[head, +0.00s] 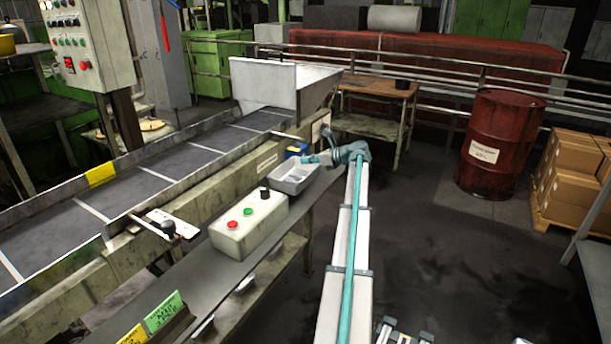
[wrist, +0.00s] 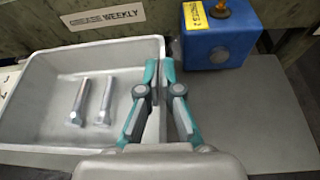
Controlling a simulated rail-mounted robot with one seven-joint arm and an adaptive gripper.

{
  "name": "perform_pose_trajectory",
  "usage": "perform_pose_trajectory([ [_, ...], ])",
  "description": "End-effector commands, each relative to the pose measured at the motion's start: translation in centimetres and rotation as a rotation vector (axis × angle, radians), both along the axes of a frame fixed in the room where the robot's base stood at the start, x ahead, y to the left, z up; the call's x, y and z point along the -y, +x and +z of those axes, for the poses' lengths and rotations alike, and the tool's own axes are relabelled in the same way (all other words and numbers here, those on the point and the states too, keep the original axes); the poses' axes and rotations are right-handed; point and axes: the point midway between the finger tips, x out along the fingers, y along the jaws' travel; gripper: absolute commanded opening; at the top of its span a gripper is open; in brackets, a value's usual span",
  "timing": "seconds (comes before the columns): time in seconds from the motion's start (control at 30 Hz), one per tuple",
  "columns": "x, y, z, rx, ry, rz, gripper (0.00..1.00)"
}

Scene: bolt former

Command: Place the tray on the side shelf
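The tray (head: 294,186) is a light grey open box. It is on or just above the narrow grey ledge beside the conveyor, behind the button box; I cannot tell if it touches. In the wrist view the tray (wrist: 30,128) fills the left side, with two metal bolts (wrist: 78,103) lying in it. My gripper (wrist: 159,68), with teal and grey fingers, is at the tray's right wall, one finger on each side, closed in on the rim. In the head view my gripper (head: 318,160) is small and partly hidden by my arm. I cannot clearly identify the side shelf.
A blue box (wrist: 217,45) with a yellow label stands right of the tray. The button box (head: 248,224) stands in front of it on the ledge (head: 195,274). The conveyor (head: 150,172) runs alongside. A wooden-topped table (head: 375,88), red barrel (head: 503,145) and cartons (head: 573,165) stand farther back.

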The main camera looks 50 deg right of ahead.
Motion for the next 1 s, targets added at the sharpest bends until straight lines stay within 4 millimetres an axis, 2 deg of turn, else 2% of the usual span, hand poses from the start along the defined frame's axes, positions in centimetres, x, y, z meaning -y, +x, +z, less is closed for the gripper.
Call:
perform_pose_trajectory([
  [0.5, 0.0, 0.0, -5.1, 0.002, 0.003, -0.002, 0.0],
  [0.87, 0.0, 0.0, -5.5, 0.003, 0.002, -0.002, 0.0],
  [1.0, 0.0, 0.0, -5.6, 0.001, -0.001, -0.002, 0.24],
])
